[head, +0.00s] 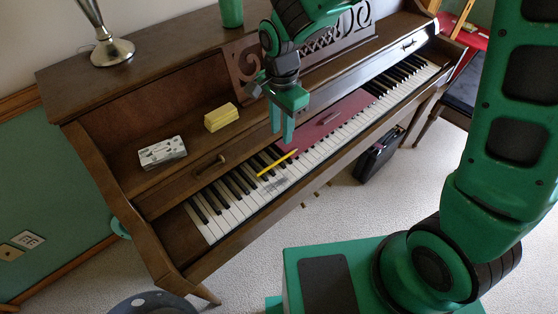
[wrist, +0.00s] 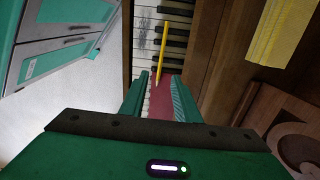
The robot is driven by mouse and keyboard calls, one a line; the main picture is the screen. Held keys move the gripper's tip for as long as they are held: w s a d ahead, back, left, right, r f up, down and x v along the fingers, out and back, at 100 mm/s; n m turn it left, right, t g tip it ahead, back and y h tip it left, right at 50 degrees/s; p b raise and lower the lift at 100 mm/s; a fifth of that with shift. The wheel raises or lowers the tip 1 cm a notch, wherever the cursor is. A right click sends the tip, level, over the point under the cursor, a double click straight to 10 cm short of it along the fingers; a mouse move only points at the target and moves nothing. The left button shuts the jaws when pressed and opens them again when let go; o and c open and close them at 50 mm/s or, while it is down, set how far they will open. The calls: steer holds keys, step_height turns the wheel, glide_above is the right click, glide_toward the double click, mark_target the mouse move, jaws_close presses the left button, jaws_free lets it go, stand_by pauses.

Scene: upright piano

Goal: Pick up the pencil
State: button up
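The pencil (head: 277,163) is thin and yellow and lies across the piano keys, left of a dark pink flat item. It also shows in the wrist view (wrist: 162,48), pointing up the picture, with its near end around the gap between the fingertips. My gripper (head: 281,135) points down above the keyboard, near the pencil's right end. In the wrist view my gripper (wrist: 159,78) is open, its two green fingers apart with nothing held between them. How high the fingertips are above the pencil is hard to tell.
The dark pink item (head: 322,124) covers the middle keys. On the wooden ledge behind are a yellow block (head: 221,117) and a patterned white box (head: 162,152). A carved music stand (head: 243,62) rises close behind my gripper. The left keys (head: 222,207) are clear.

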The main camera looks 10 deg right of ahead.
glide_above(277, 160)
step_height(277, 160, down, 5)
steer(key=shift+f, duration=3.1)
jaws_close()
